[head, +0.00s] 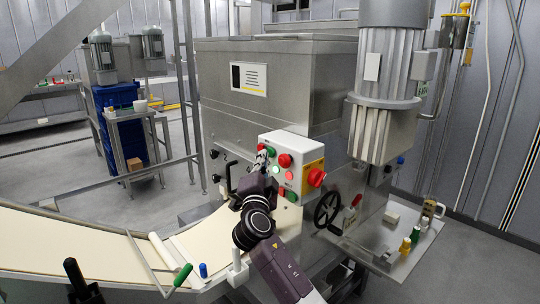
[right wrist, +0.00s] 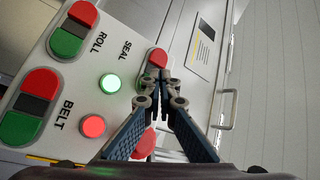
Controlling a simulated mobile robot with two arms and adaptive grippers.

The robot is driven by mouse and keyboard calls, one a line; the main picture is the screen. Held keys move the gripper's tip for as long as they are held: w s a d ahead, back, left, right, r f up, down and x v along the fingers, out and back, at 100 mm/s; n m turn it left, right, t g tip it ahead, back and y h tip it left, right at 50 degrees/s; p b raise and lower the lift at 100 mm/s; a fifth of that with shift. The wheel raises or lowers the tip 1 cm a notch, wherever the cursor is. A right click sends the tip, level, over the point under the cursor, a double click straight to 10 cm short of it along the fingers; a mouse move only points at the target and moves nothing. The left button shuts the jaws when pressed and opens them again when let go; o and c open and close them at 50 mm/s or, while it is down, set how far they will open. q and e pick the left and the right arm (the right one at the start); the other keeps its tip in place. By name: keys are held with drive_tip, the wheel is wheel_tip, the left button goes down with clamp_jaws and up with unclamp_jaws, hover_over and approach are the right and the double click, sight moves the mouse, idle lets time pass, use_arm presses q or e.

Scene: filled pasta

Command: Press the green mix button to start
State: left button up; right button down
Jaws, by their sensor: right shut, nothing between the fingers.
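The white control box (head: 291,142) is on the front of the steel machine. It carries pairs of red and green buttons; the wrist view shows the ROLL pair (right wrist: 75,29) and BELT pair (right wrist: 29,106). A lit green lamp (right wrist: 110,83) and lit red lamp (right wrist: 93,126) sit between them. A red button (right wrist: 158,56) by the SEAL label is partly behind my fingers. My right gripper (head: 262,158) is shut and empty in front of the box's left part; its tips also show in the right wrist view (right wrist: 161,80). I see no MIX label, and cannot tell whether the tips touch.
A red rotary switch (head: 316,177) on a yellow plate sticks out at the box's right. A black handwheel (head: 327,207) is below it. The pale dough belt (head: 75,246) curves along the front left, with a green-handled tool (head: 183,275). A motor (head: 385,90) stands right.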

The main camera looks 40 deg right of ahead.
drive_tip(key=shift+d+b, duration=0.4)
drive_tip(key=shift+d, duration=0.05)
idle(0.6)
drive_tip(key=shift+a, duration=0.1)
drive_tip(key=shift+a+b, duration=0.65)
drive_tip(key=shift+a, duration=0.1)
drive_tip(key=a+b, duration=0.2)
drive_tip(key=a, duration=0.3)
drive_tip(key=shift+s+b, duration=0.25)
drive_tip(key=shift+b, duration=0.15)
idle(0.4)
